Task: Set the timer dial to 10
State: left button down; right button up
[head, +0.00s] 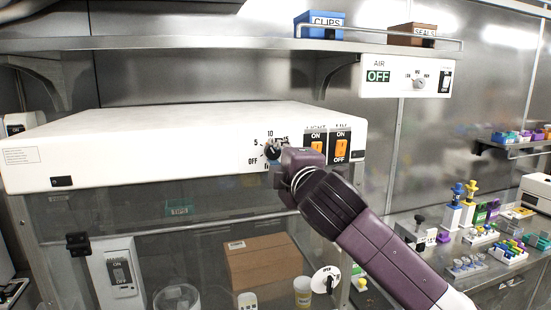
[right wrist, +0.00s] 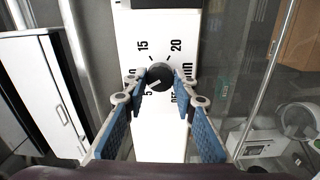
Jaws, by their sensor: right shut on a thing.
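The timer dial (head: 272,151) is a small dark knob on the white front panel of the hood, with 5, 10, 15 and OFF around it. In the right wrist view the dial (right wrist: 160,76) is black with a white pointer mark angled to the lower left, towards the 5. My right gripper (head: 279,161) reaches in from the lower right, its two blue-padded fingers (right wrist: 160,88) shut on the dial from both sides. The left finger partly covers the 10 in the right wrist view. My left gripper is not in view.
Two orange ON/OFF rocker switches (head: 316,146) sit just right of the dial. A glass front with a brown box (head: 262,262) behind it is below. A shelf (head: 200,43) with a blue CLIPS bin (head: 320,20) runs above. A cluttered bench is at right.

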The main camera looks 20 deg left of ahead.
jog(key=m, duration=0.5)
jog(key=shift+f+m+b, duration=0.1)
jog(key=shift+m+b, duration=0.2)
dwell(0.4)
jog(key=o, duration=1.2)
jog(key=shift+c, duration=0.2)
jog(key=shift+s+d, duration=0.1)
jog(key=v, duration=1.1)
jog(key=shift+s+d, duration=0.25)
